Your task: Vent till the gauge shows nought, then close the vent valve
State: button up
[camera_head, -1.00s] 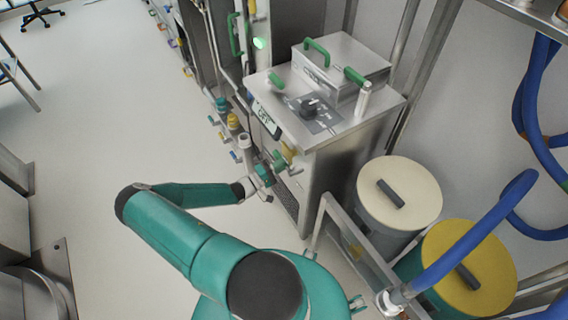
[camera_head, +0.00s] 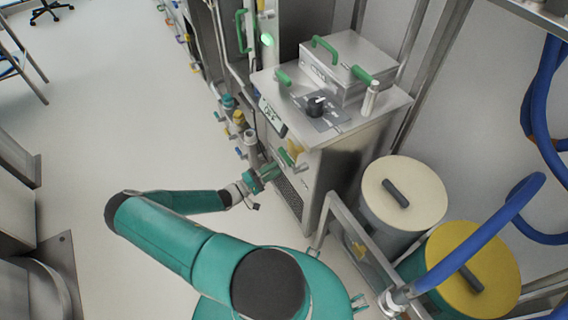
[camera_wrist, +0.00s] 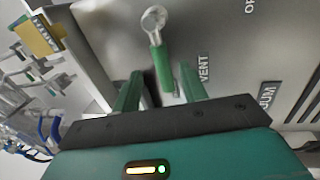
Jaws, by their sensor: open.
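The vent valve shows in the wrist view as a green lever handle (camera_wrist: 161,68) with a round metal end, beside the printed word VENT on a steel panel. My gripper (camera_wrist: 160,82) is open, with one green finger on each side of the handle's lower end. I cannot tell whether either finger touches it. In the head view my gripper (camera_head: 272,172) is at the front of the steel cabinet (camera_head: 330,175), by a green handle (camera_head: 286,157). A small display (camera_head: 272,117) on the cabinet's upper front edge may be the gauge; its characters are too small to read surely.
A black knob (camera_head: 315,105) and a lidded steel box (camera_head: 347,66) with green handles are on the cabinet top. A cream-lidded drum (camera_head: 405,180) and a yellow-lidded drum (camera_head: 480,255) stand behind a metal rail at right. Open floor (camera_head: 90,130) lies to the left.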

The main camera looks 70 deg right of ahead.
jog(key=v, duration=0.6)
jog(key=shift+w+a, duration=0.2)
jog(key=shift+w, duration=0.05)
